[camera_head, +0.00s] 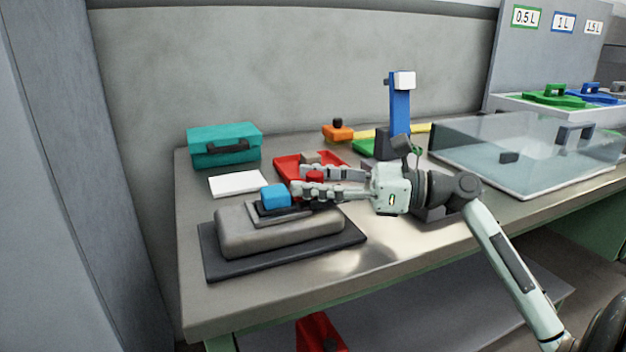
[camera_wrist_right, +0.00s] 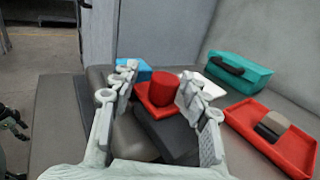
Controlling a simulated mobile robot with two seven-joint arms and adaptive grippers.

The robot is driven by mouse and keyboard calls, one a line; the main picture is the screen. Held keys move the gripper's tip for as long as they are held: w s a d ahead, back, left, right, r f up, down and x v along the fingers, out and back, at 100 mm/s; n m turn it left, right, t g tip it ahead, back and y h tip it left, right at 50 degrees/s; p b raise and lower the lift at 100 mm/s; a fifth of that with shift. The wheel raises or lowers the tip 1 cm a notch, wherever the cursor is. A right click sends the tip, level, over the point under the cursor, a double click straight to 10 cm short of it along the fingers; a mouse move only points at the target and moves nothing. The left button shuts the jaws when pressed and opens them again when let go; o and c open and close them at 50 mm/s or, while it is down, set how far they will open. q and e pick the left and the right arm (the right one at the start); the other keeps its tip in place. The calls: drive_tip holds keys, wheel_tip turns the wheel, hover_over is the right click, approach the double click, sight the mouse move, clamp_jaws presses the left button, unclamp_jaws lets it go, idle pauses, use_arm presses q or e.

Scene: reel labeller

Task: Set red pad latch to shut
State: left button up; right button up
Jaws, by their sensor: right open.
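The red pad latch shows as a red round knob on a small red plate (camera_wrist_right: 172,91) in the right wrist view. In the head view only the red knob (camera_head: 315,176) shows, partly hidden by my fingers. My right gripper (camera_head: 297,182) is open, with its fingers pointing left over the right end of the grey padded block (camera_head: 280,231). In the right wrist view, the red knob appears between the spread fingers of the gripper (camera_wrist_right: 158,76), and I cannot tell whether they touch it.
A blue block (camera_head: 275,195) sits beside the red latch on the padded block. Behind are a red tray (camera_head: 283,163), a white sheet (camera_head: 238,184) and a teal case (camera_head: 225,146). A blue post (camera_head: 399,105) and a clear-walled bin (camera_head: 520,160) stand to the right.

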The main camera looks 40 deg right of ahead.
drive_tip(key=shift+d, duration=0.1)
drive_tip(key=v, duration=1.2)
